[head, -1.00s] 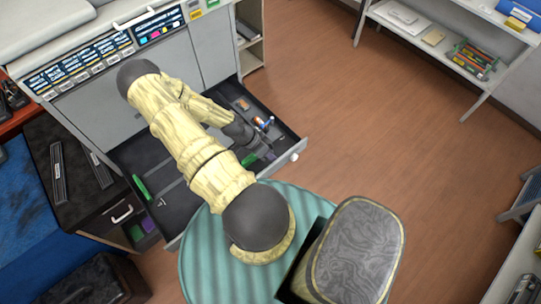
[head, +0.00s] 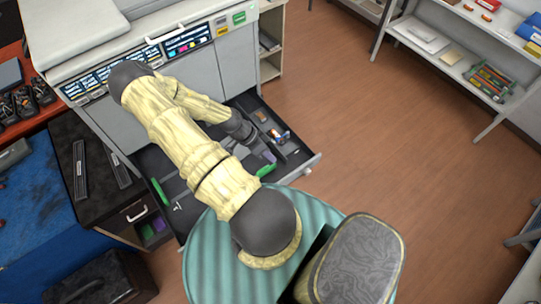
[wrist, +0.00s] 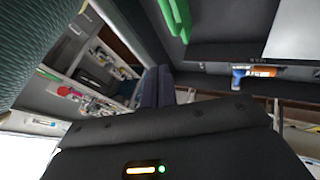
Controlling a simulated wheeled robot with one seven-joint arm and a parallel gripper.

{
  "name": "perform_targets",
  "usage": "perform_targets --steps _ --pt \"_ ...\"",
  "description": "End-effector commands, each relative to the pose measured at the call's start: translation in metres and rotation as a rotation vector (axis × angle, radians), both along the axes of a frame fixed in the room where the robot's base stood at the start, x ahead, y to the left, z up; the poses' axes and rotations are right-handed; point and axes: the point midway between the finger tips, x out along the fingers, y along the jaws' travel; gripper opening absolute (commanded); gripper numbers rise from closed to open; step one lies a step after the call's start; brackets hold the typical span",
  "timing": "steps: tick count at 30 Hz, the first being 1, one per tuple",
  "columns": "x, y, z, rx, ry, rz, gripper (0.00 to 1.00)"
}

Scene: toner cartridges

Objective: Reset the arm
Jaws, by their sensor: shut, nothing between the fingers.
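My arm, in a cream sleeve with dark joints, is folded over the open drawer in the head view. My gripper (head: 262,150) is low over the dark drawer (head: 293,158), partly hidden by the forearm. In the wrist view my gripper's dark fingers (wrist: 158,86) are together, with nothing between them. A green piece (head: 266,169) lies in the drawer close to the gripper, and a green piece also shows at the top of the wrist view (wrist: 175,18). An orange and blue item (head: 281,135) lies in the drawer beyond the gripper; it also shows in the wrist view (wrist: 250,73).
A grey printer (head: 235,60) with a label panel stands behind the drawer. A black cabinet (head: 95,210) and a blue surface (head: 30,230) are at left. A round teal surface (head: 215,250) is in front. A white shelf (head: 440,62) stands far right, with open wooden floor (head: 400,170) between.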

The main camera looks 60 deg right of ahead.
Motion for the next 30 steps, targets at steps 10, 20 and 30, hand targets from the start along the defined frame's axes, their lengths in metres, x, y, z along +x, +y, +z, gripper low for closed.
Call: perform_targets --steps 10,20,30 --pt "0.000 0.000 0.000 0.000 0.000 0.000 0.00" --pt "0.029 0.027 0.014 0.112 -0.056 0.108 0.00" --pt "0.092 0.102 0.068 0.378 -0.195 0.492 0.00"
